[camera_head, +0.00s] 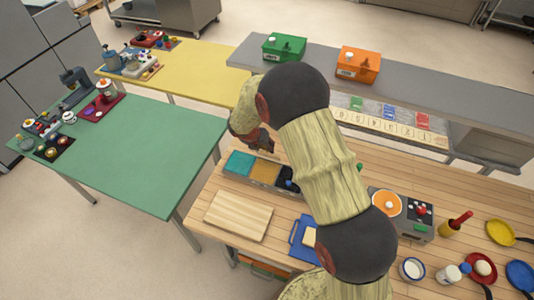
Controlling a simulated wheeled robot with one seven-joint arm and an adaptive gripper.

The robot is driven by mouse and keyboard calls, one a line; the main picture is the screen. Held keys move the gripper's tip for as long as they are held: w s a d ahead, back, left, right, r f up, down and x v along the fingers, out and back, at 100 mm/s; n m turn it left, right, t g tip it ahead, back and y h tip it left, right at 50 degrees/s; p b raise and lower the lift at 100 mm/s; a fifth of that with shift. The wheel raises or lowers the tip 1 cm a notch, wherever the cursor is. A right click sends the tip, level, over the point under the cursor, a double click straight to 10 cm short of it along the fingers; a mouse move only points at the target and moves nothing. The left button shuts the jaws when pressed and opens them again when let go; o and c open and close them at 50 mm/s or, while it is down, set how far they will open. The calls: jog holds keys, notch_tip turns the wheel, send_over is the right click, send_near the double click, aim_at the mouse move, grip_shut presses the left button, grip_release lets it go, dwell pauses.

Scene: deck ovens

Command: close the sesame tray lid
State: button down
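A row of small trays (223,172) stands on the wooden counter, with one teal section (239,163), one tan section (264,171) and one dark section (284,186). The tan section could be sesame, but the picture is too small to be sure. I cannot make out which surfaces are lids or how any lid stands. My gripper (265,146) is at the back edge of the row, close above the tan section. My arm partly covers it and the right end of the row. I cannot tell whether its fingers are apart or touch anything.
A wooden board (238,216) and a blue board (299,247) lie in front of the trays. A burner unit (415,222) stands to the right with an orange pan (387,204). Green (284,46) and orange (358,64) boxes stand on the grey shelf behind.

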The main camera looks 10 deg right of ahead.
aim_at(259, 182)
jog(key=s+a+f+t+h+b, duration=0.1)
jog(key=b, duration=0.6)
jog(key=s+a+f+t+h+b, duration=0.1)
jog(key=s+f+t+b, duration=0.1)
jog(key=b, duration=0.4)
jog(key=s+a+f+t+h+b, duration=0.1)
jog(key=s+f+t+b, duration=0.1)
jog(key=b, duration=0.5)
jog(key=shift+s+a+m+h+b, duration=0.25)
jog(key=shift+a+m+h+b, duration=0.05)
jog(key=shift+h+b, duration=0.1)
jog(key=f+t+b, duration=0.1)
jog(key=b, duration=0.1)
jog(key=s+h+b, duration=0.1)
jog(key=shift+a+f+t+b, duration=0.3)
jog(key=shift+f+t+b, duration=0.05)
jog(key=shift+f+t, duration=0.05)
jog(key=f+t+h+b, duration=0.1)
jog(key=b, duration=0.1)
jog(key=s+f+t+h+b, duration=0.1)
jog(key=shift+s+a+f+b, duration=0.1)
jog(key=shift+a+f+b, duration=0.2)
jog(key=shift+a+b, duration=0.1)
jog(key=shift+s+f+p, duration=0.15)
jog(key=shift+f+p, duration=0.2)
jog(key=shift+f, duration=0.35)
